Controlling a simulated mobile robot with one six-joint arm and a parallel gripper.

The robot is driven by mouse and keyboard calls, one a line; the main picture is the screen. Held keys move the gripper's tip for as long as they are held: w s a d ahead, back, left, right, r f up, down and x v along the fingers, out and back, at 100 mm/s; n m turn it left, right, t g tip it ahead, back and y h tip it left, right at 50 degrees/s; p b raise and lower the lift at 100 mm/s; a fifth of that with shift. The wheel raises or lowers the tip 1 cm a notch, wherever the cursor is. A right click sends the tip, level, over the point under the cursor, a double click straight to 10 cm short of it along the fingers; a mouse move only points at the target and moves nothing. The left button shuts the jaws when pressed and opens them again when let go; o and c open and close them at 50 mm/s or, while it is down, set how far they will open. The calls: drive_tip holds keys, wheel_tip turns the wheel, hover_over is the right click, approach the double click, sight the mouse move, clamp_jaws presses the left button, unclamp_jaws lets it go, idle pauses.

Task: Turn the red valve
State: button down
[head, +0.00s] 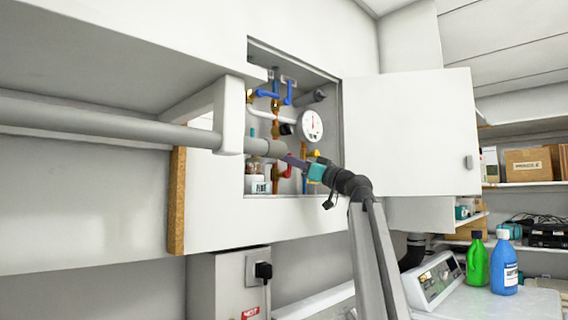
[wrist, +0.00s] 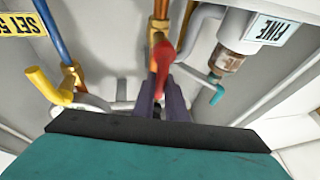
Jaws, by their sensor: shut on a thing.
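The red valve (head: 289,166) is inside the open wall cabinet, on a copper pipe. In the wrist view the red valve handle (wrist: 163,62) stands upright in the picture, at the middle. My gripper (wrist: 162,95) is shut on the red handle, with its dark fingers on either side of the handle's lower part. In the head view my gripper (head: 293,161) reaches into the cabinet from the right, and its fingers are small and partly hard to make out. The brass valve body behind the handle shows in part.
A yellow valve handle (wrist: 45,86) is left of the fingers, and a teal-handled tap (wrist: 216,95) is right. The head view shows a pressure gauge (head: 311,126), blue handles (head: 287,93) and the open cabinet door (head: 415,132). A grey pipe (head: 110,120) crosses in front at left.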

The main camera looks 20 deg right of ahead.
drive_tip(key=shift+d+r, duration=0.15)
drive_tip(key=c, duration=1.8)
unclamp_jaws()
drive_tip(key=shift+w, duration=0.1)
drive_tip(key=b+v, duration=0.1)
drive_tip(key=v, duration=1.2)
drive_tip(key=shift+s+f, duration=0.3)
drive_tip(key=shift+s, duration=0.05)
